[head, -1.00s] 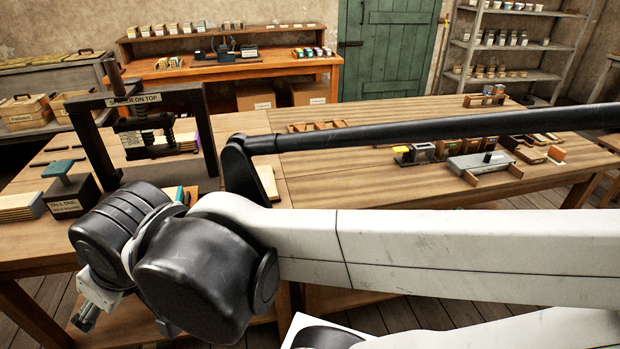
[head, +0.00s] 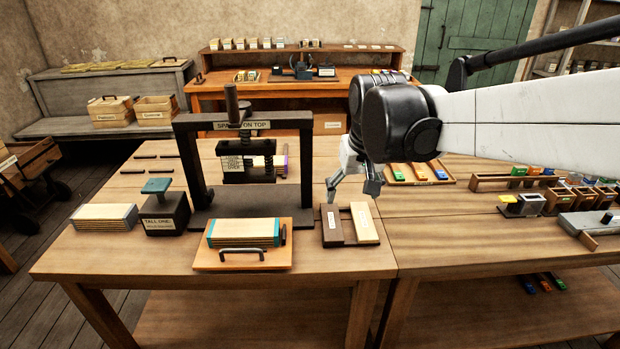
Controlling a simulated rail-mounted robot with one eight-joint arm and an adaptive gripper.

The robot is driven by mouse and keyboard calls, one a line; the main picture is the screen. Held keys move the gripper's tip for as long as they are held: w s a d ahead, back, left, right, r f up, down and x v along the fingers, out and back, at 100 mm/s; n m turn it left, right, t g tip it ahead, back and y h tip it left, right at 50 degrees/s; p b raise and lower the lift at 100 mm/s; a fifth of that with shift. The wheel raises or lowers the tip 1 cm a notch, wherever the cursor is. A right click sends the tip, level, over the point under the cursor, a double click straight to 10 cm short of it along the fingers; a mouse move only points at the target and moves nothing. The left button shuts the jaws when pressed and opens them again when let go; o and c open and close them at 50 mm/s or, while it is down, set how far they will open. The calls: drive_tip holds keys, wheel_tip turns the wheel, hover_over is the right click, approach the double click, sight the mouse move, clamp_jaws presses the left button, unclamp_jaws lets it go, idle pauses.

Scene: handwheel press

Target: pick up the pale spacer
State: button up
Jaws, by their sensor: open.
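The pale spacer (head: 365,222) is a light wooden block with a small label. It lies in or on a small dark-brown holder (head: 349,232) near the front edge of the table, right of the press. A dark piece with a label lies to its left. My gripper (head: 353,188) hangs just behind and above the holder. Its two fingers are spread wide apart with nothing between them. The gripper is not touching the spacer as far as I can see.
The handwheel press (head: 245,165) stands to the left, labelled "SPACER ON TOP". Colored-block trays (head: 420,173) lie behind right.

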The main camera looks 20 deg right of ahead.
drive_tip(key=w+d+f+g+p, duration=0.1)
drive_tip(key=w+d+f+g, duration=0.1)
drive_tip(key=w+d, duration=0.5)
drive_tip(key=m+g+p, duration=0.1)
drive_tip(key=m+g, duration=0.1)
hover_over(364, 219)
wheel_tip(364, 219, down, 5)
drive_tip(key=shift+y, duration=0.3)
drive_tip(key=f, duration=0.5)
drive_tip(key=w+f, duration=0.1)
drive_tip(key=f, duration=0.2)
drive_tip(key=shift+a, duration=0.1)
drive_tip(key=shift+s+f, duration=0.25)
drive_tip(key=shift+f, duration=1.15)
drive_tip(key=shift+s+f, duration=0.2)
drive_tip(key=shift+f, duration=1.2)
drive_tip(key=c, duration=1.3)
drive_tip(key=shift+r, duration=0.1)
